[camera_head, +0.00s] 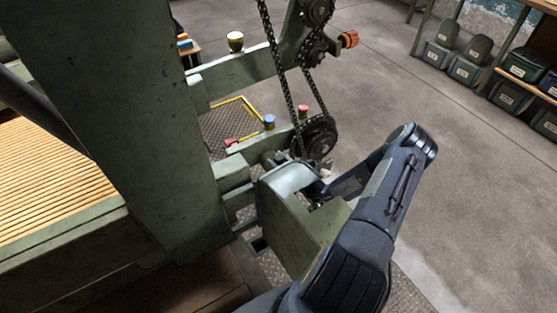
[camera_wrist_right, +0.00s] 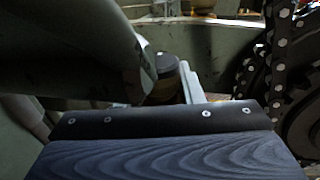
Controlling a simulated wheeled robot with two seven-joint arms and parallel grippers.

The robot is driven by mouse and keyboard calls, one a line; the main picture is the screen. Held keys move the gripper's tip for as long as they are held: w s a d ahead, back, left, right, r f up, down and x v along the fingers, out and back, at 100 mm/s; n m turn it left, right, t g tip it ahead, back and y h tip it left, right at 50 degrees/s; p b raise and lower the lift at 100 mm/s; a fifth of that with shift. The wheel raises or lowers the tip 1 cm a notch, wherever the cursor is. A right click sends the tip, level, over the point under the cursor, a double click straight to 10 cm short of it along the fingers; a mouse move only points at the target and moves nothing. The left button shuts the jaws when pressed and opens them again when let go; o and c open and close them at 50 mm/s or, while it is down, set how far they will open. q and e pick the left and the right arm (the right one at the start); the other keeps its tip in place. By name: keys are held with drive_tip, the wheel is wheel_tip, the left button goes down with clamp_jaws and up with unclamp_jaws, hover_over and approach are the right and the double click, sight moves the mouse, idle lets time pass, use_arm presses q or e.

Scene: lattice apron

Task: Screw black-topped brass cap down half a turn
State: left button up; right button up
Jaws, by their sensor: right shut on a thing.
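The black-topped brass cap (camera_wrist_right: 166,66) shows in the right wrist view, just beyond the dark gripper body. Its dark round top is visible; much of its brass side is hidden. My right gripper (camera_wrist_right: 172,84) is shut on it, with a pale finger along its right side. In the head view my right arm reaches in from the lower right, and the right gripper (camera_head: 322,186) is partly hidden behind the green curved guard (camera_head: 288,178). I cannot make out the held cap there. My left gripper is not in view.
A chain and sprocket (camera_head: 318,138) run close beside the right gripper. Blue (camera_head: 269,121) and red (camera_head: 303,110) caps stand on the green frame behind it. A pale-topped brass cap (camera_head: 235,41) stands farther back. Open floor (camera_head: 445,165) lies to the right.

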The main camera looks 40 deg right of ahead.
idle(0.3)
drive_tip(key=o, duration=1)
drive_tip(key=shift+c, duration=0.2)
drive_tip(key=s, duration=0.7)
drive_tip(key=shift+s+d, duration=0.4)
drive_tip(key=shift+d, duration=0.05)
drive_tip(key=shift+r, duration=0.1)
